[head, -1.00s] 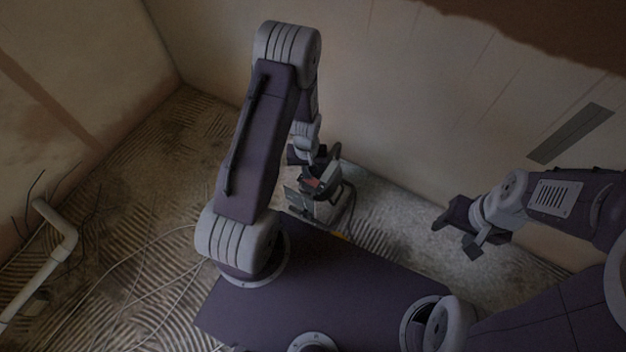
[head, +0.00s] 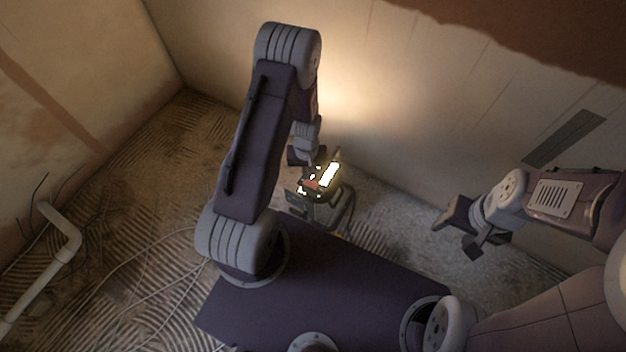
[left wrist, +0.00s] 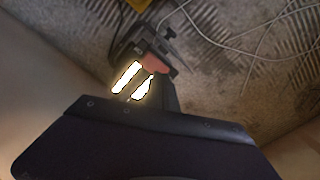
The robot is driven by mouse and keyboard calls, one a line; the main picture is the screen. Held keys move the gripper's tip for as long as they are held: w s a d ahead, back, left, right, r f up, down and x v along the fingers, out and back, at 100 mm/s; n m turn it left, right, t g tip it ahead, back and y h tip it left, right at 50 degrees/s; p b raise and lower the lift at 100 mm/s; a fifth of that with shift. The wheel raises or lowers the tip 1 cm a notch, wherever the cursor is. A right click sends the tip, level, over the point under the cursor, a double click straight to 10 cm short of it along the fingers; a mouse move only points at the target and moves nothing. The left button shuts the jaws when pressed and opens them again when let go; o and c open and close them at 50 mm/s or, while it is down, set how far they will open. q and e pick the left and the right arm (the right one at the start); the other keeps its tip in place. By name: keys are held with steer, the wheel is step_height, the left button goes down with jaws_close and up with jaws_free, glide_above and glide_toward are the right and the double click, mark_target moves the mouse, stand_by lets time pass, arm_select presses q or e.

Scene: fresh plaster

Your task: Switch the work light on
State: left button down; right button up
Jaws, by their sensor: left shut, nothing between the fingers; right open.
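The work light (head: 329,176) stands on the floor beyond my base, close to the back wall, and its lamp face glows bright. It also shows in the left wrist view (left wrist: 127,77), with two glowing strips and a red part (left wrist: 155,63) beside them. My left gripper (head: 306,166) is at the lamp head, shut and empty; its fingertips are partly hidden by the arm and glare. I cannot tell whether it touches the light. The dark gripper body fills the bottom of the left wrist view. My right gripper (head: 458,228) is open and empty, well to the right of the light.
The plastered back wall (head: 400,110) is close behind the light. Pale cables (head: 150,262) lie loose on the ridged floor at left. The floor between the light and my right gripper looks clear.

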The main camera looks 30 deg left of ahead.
step_height(320, 180, up, 4)
steer(key=p, duration=0.3)
steer(key=shift+r, duration=0.1)
stand_by(0.3)
